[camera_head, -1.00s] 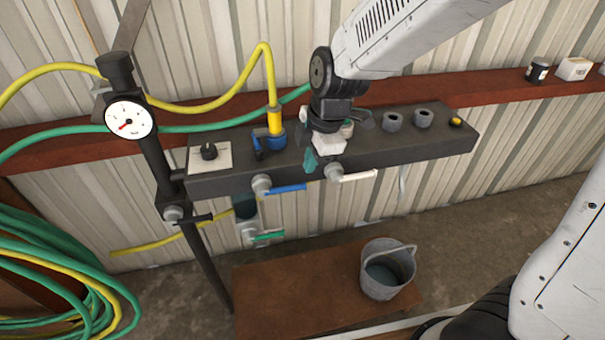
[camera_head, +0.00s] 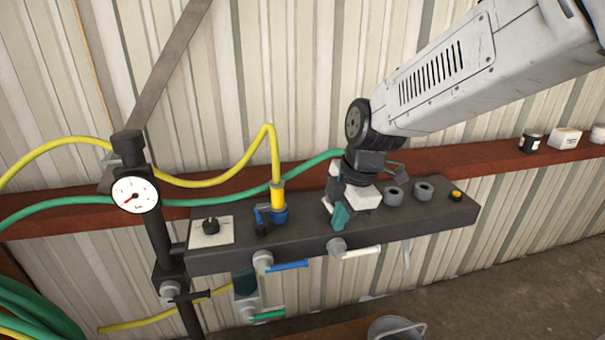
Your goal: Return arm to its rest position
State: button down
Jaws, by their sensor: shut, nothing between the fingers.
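My arm reaches in from the upper right. My gripper (camera_head: 340,215) is at its lower end, over the middle of the dark manifold bar (camera_head: 305,240).
A pressure gauge (camera_head: 135,195) on a dark post stands left. Two grey sockets (camera_head: 408,192) and a yellow button (camera_head: 456,195) are right of the gripper. A red rail (camera_head: 500,166) carries small containers. A bucket (camera_head: 396,328) is below. Open space lies in front of the bar.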

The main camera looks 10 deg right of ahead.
jog(key=s+d+r+m, duration=0.2)
jog(key=s+d+m, duration=0.1)
jog(key=s+m, duration=0.3)
jog(key=s+d+r+m+h, duration=0.1)
jog(key=s+d+r+m, duration=0.1)
jog(key=s+d+m, duration=0.2)
jog(key=s+d+r+m+h, duration=0.1)
jog(key=s+d+r+m, duration=0.2)
jog(key=s+m, duration=0.7)
jog(key=shift+s+d, duration=0.3)
jog(key=shift+s, duration=0.35)
jog(key=c, duration=2.1)
grip_release()
jog(key=shift+c, duration=0.2)
